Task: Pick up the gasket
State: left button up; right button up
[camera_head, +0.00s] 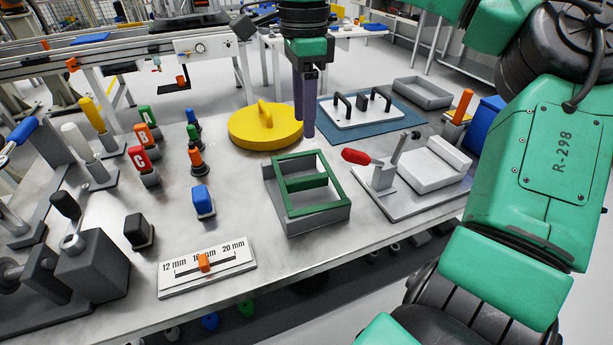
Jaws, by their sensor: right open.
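A green rectangular frame with a crossbar, which looks like the gasket (293,211), lies on a grey rectangular holder (322,219) near the middle of the metal table. My right gripper (304,130) points down from the top of the head view, with two dark purple fingers. It is open and empty, above and behind the green frame and apart from it. From this angle the fingers overlap the right edge of the yellow disc (258,131). My left gripper is not in view.
A blue mat with a white handled plate (350,113) lies behind the frame, and a red-handled clamp fixture (412,187) stands to its right. Lettered blocks (139,160) and a blue block (202,198) stand left. A millimetre slider scale (207,270) lies at the front.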

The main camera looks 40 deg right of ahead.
aim_at(302, 179)
jog(key=f, duration=1.4)
jog(key=shift+w+a, duration=0.2)
jog(key=shift+w, duration=0.05)
grip_shut()
